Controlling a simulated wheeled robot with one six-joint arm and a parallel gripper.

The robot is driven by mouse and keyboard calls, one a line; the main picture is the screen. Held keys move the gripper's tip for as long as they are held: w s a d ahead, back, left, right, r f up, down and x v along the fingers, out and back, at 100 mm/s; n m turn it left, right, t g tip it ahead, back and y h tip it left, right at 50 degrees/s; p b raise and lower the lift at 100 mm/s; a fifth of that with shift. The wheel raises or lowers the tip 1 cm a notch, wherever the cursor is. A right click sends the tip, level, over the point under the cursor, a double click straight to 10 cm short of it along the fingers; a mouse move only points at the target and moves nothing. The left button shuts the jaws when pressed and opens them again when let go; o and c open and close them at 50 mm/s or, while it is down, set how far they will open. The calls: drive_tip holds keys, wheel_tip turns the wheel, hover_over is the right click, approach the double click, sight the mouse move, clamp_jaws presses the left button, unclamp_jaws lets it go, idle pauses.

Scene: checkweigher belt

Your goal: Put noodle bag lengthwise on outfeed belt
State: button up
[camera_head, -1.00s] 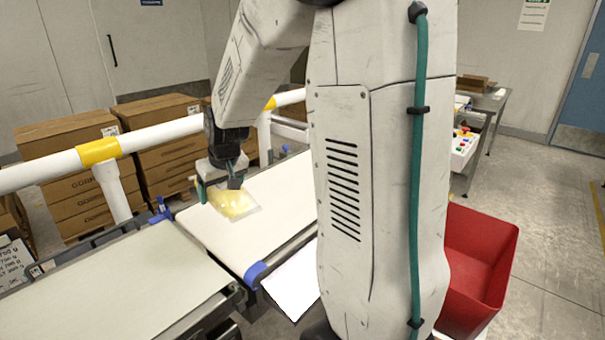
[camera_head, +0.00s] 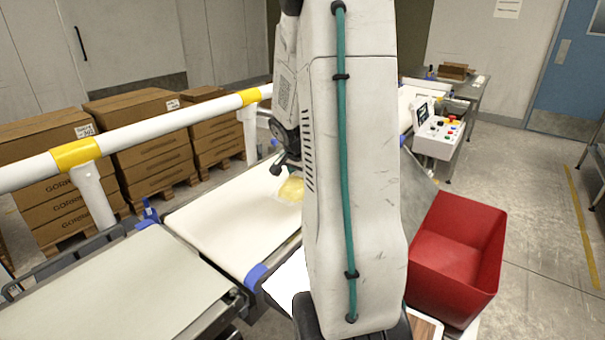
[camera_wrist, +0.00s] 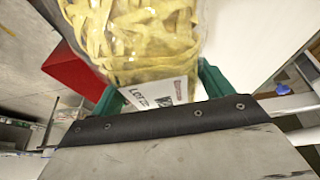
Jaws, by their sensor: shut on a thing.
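The noodle bag (camera_head: 291,189) is a clear pouch of yellow noodles. In the head view it shows at the left edge of my arm, over the right side of the middle white belt (camera_head: 210,222), partly hidden. In the wrist view the bag (camera_wrist: 140,32) fills the top middle, with a white printed label towards me. My gripper (camera_wrist: 160,88) has teal fingers on both sides of the bag's label end and is shut on it. My arm hides the fingers in the head view. Another pale belt (camera_head: 115,290) lies at the near left; no marking shows which is the outfeed.
A red bin (camera_head: 455,250) stands right of my arm. A white rail (camera_head: 140,129) with yellow bands runs behind the belts, with stacked cartons (camera_head: 145,130) beyond. A control box (camera_head: 444,137) with buttons is at the back right. Both near belts look clear.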

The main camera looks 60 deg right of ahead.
drive_tip(key=shift+s+d, duration=0.15)
hover_over(264, 212)
drive_tip(key=a, duration=0.1)
drive_tip(key=shift+f, duration=0.75)
drive_tip(key=shift+a+f, duration=0.2)
drive_tip(key=shift+f, duration=1.6)
drive_tip(key=shift+f, duration=0.1)
drive_tip(key=o, duration=1.4)
drive_tip(key=shift+o, duration=0.3)
